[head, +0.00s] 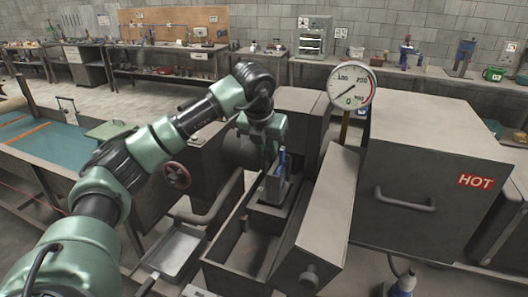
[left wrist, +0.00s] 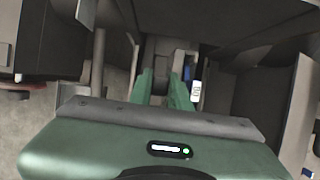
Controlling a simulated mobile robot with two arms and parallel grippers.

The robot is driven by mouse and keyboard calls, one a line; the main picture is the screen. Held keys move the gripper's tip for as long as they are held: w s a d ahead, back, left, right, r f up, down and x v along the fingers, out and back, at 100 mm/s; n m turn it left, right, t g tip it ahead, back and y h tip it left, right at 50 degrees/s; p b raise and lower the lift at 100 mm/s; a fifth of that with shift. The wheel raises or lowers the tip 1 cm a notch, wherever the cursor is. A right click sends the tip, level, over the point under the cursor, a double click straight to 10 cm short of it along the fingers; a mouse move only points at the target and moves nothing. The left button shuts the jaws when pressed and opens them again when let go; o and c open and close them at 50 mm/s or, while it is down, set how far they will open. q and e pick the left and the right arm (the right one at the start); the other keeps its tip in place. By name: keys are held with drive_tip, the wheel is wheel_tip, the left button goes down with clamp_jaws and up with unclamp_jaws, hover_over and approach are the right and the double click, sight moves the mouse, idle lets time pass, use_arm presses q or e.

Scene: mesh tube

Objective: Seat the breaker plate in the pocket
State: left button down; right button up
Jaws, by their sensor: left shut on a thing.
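My left gripper (head: 270,150) reaches down over the open grey housing in the middle of the head view. Its green fingers also show in the left wrist view (left wrist: 166,90), shut on a grey piece between them. I take this piece to be the breaker plate, but the fingers and arm hide most of it. A grey upright block (head: 276,188) with a blue part (head: 282,160) stands just below the gripper. I cannot make out the pocket, or whether the plate touches it. My right gripper is not in view.
A long open trough (head: 228,258) lies in front of the gripper. A sloping grey cover (head: 318,225) and a box marked HOT (head: 425,165) stand close on the right. A dial gauge (head: 350,88) rises behind. A metal tray (head: 175,250) is at the left.

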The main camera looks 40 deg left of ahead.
sight(267, 167)
use_arm(q)
drive_tip(key=shift+w+f+p, duration=0.15)
drive_tip(key=shift+f+p, duration=0.5)
drive_tip(key=shift+f, duration=0.85)
wheel_tip(267, 167, down, 2)
drive_tip(key=shift+f+p, duration=0.2)
drive_tip(key=shift+p, duration=0.45)
drive_tip(key=shift+f, duration=0.6)
drive_tip(key=shift+f, duration=0.2)
drive_tip(key=c, duration=1.3)
unclamp_jaws()
